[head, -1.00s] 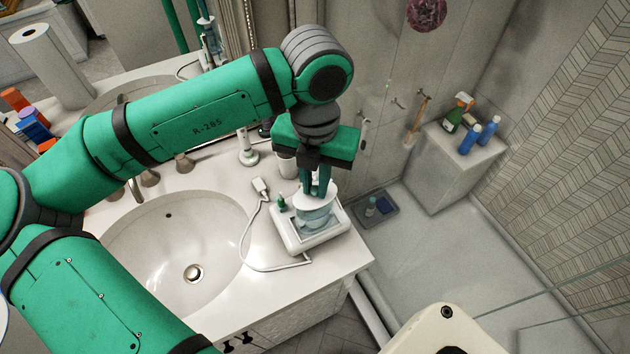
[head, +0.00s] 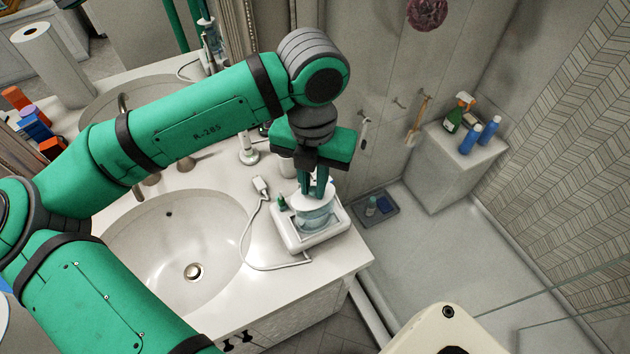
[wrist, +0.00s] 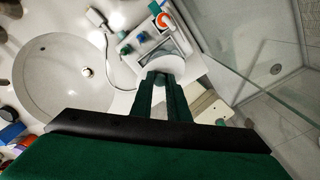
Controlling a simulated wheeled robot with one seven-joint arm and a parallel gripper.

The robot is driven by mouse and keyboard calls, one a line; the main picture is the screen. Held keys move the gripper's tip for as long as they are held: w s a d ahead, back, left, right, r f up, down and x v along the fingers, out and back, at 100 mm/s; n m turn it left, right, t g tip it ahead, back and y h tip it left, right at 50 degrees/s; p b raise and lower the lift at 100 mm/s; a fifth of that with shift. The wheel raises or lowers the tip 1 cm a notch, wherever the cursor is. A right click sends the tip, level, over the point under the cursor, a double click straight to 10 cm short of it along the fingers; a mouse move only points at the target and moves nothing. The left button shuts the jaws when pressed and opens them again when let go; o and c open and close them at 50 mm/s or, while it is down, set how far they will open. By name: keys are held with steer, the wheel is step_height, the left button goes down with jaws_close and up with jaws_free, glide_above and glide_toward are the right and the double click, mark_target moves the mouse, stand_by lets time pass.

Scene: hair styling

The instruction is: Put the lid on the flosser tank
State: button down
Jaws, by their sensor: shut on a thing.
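The flosser tank (head: 314,220) is a translucent bluish cup on the white flosser base (head: 335,232) at the counter's right end. The white lid (head: 312,201) lies over the top of the tank in the head view. My gripper (head: 318,193) points down from above and is shut on the lid. In the wrist view my gripper (wrist: 163,78) has its fingertips at the near edge of the round white lid (wrist: 163,65). The lid hides the tank's rim, so I cannot tell whether it is fully seated.
The sink basin (head: 180,245) lies to the left. A white electric toothbrush (head: 248,150) stands behind. The counter's edge drops off just right of the base.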

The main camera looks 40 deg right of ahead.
steer(key=shift+w, duration=0.15)
steer(key=c, duration=1.6)
jaws_free()
steer(key=shift+w, duration=0.15)
steer(key=shift+a, duration=0.15)
steer(key=o, duration=0.4)
steer(key=shift+o, duration=0.2)
steer(key=shift+s+d, duration=0.25)
steer(key=shift+s, duration=0.05)
steer(key=shift+a+r, duration=0.1)
steer(key=shift+w+r, duration=0.1)
steer(key=shift+r, duration=3.25)
